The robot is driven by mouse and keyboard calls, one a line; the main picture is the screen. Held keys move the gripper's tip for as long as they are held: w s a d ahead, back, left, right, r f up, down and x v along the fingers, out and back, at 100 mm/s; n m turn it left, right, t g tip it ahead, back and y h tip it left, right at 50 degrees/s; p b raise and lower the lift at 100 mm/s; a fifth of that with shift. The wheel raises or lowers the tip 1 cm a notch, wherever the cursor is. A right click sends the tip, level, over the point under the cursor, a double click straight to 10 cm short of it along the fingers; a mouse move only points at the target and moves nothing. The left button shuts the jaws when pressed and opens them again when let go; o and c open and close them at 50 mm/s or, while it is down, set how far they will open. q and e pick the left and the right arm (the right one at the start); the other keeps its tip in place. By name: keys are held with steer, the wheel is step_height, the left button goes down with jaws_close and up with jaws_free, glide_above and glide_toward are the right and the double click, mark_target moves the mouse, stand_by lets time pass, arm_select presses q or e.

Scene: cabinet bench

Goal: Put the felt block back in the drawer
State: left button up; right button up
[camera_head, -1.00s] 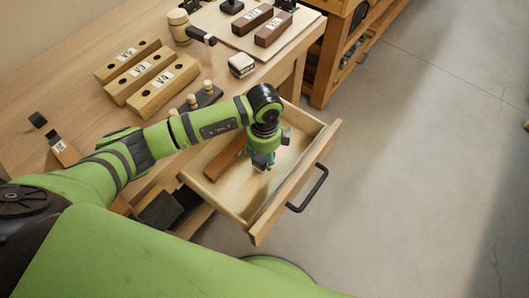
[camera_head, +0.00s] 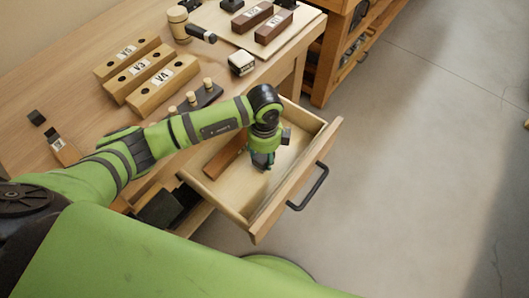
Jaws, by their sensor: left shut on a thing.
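The open drawer (camera_head: 277,211) is pulled out from the bench, with a pale floor, wooden front and black handle. My left gripper (camera_head: 261,166) points down inside the drawer's outline, near its middle. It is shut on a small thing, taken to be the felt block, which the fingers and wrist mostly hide. I cannot tell whether it touches the drawer floor. A reddish-brown wooden strip (camera_head: 224,159) lies in the drawer, left of the gripper. My right gripper is not in view.
On the bench (camera_head: 75,95) stand several labelled wooden blocks (camera_head: 164,86), a mallet (camera_head: 179,24), a black-and-white block (camera_head: 241,63) and a dark holder with pegs (camera_head: 205,97). The drawer's right part is clear. Open floor (camera_head: 420,180) lies to the right.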

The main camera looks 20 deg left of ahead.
arm_select(q)
steer(key=shift+f+b, duration=0.35)
steer(key=shift+f, duration=0.35)
stand_by(0.6)
steer(key=o, duration=1.3)
steer(key=shift+r, duration=0.15)
steer(key=shift+r+p, duration=3.2)
steer(key=shift+r, duration=0.2)
